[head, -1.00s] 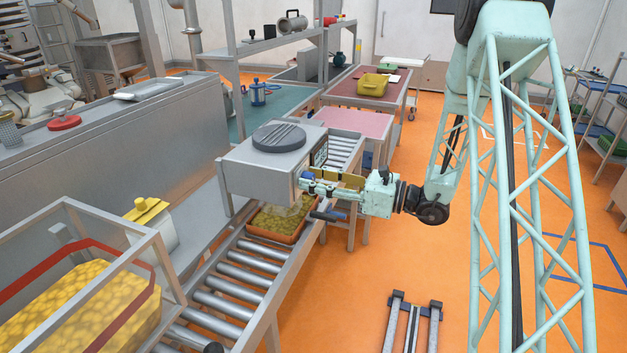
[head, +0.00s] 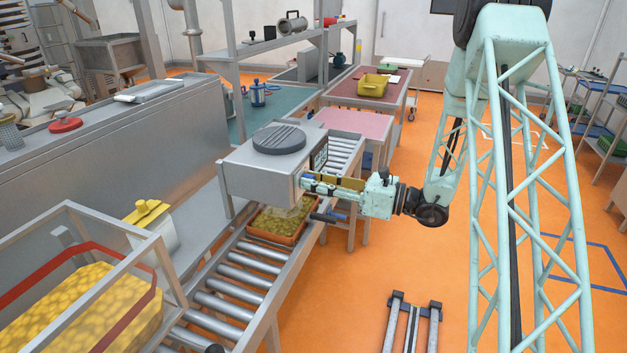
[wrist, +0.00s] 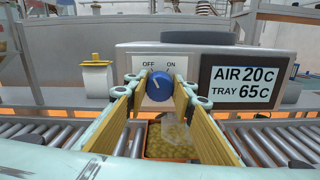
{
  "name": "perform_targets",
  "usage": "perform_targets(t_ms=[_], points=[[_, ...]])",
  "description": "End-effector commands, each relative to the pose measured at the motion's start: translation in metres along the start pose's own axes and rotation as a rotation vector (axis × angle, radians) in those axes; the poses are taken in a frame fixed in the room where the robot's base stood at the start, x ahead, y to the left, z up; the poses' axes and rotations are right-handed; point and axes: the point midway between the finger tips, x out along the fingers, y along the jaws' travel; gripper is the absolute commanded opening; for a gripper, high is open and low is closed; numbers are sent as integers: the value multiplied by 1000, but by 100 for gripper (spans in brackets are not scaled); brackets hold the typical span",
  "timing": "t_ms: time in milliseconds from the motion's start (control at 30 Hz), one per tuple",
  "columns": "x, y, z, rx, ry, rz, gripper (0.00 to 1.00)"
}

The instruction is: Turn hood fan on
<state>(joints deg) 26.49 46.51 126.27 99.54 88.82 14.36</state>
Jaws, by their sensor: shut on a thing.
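The hood (head: 262,178) is a grey metal box over the roller conveyor, with a round dark vent on top. In the wrist view its front panel carries a blue knob (wrist: 159,87) below the labels OFF and ON. The knob's white mark leans up and left, toward OFF. My gripper (head: 304,184) reaches the hood from the right in the head view. In the wrist view its two long yellow-lined fingers are shut on the blue knob, one on each side. In the head view the knob is mostly hidden by the fingers.
A display (wrist: 247,80) beside the knob reads AIR 20C and TRAY 65C. An orange tray (head: 292,239) of yellow-green pieces sits on the rollers (head: 233,289) below my gripper. A yellow-handled container (head: 150,212) stands left of the hood. The orange floor on the right has open room.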

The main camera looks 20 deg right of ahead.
Motion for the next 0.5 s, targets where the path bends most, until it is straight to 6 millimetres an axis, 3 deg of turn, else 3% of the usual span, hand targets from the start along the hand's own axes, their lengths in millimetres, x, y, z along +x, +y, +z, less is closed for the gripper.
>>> perform_targets(t_ms=[500], points=[[0, 0, 2, 287, 2, 0, 13]])
